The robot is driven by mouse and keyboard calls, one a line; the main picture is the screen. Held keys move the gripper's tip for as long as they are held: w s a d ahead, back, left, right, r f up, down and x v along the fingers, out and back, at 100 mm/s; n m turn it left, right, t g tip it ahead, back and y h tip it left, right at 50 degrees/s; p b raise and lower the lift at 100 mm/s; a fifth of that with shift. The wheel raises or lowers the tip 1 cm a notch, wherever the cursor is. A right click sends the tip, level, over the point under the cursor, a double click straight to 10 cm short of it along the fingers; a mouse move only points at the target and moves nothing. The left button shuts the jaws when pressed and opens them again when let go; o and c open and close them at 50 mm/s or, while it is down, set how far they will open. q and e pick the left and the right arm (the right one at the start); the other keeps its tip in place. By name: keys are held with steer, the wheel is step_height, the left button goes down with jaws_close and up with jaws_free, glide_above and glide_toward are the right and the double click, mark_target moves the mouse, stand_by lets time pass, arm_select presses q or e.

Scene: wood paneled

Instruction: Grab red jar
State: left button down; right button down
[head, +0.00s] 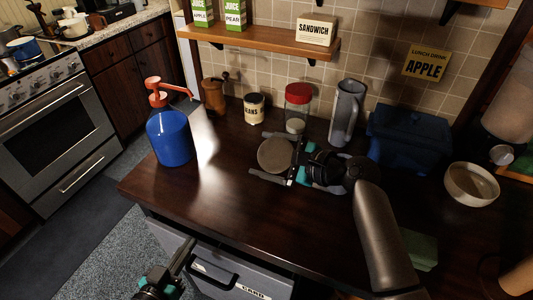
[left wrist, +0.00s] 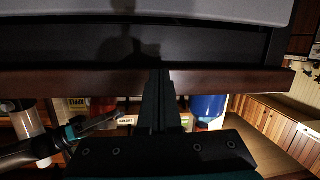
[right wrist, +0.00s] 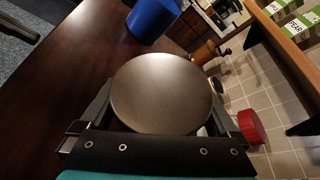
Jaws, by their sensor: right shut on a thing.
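The red jar (head: 298,97) is a clear jar with a red lid, standing at the back of the dark counter by the tiled wall. Its red lid also shows at the right in the right wrist view (right wrist: 251,127). My right gripper (head: 270,157) is in front of the jar and apart from it. It is shut on a round grey-brown thing (right wrist: 165,93) with a flat disc-like top, which lies between its fingers. My left gripper (head: 184,252) is low in front of the counter, by the drawer fronts. Its fingers are together and empty in the left wrist view (left wrist: 160,100).
A bean can (head: 254,108) and a grey pitcher (head: 346,112) flank the jar. A blue pump bottle (head: 170,138) stands at left, a blue box (head: 408,135) and a bowl (head: 471,184) at right. A shelf (head: 265,40) hangs above. The counter's front left is clear.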

steer(key=shift+s+f, duration=0.15)
steer(key=shift+f, duration=0.15)
arm_select(q)
steer(key=s+a+f+g+y, duration=0.1)
steer(key=s+f+g, duration=0.4)
steer(key=f, duration=0.6)
steer(key=s+f+g+y, duration=0.1)
steer(key=s+f+g, duration=0.1)
steer(key=s+f, duration=0.6)
steer(key=s+d+f+g, duration=0.1)
steer(key=s+f+g, duration=0.2)
steer(key=s+f, duration=0.3)
steer(key=s+d+f+m+g+y, duration=0.1)
steer(key=s+f+g, duration=0.3)
steer(key=s, duration=0.6)
step_height(320, 180, down, 2)
steer(key=shift+d+f, duration=0.1)
steer(key=shift+d, duration=0.7)
steer(key=shift+s, duration=0.1)
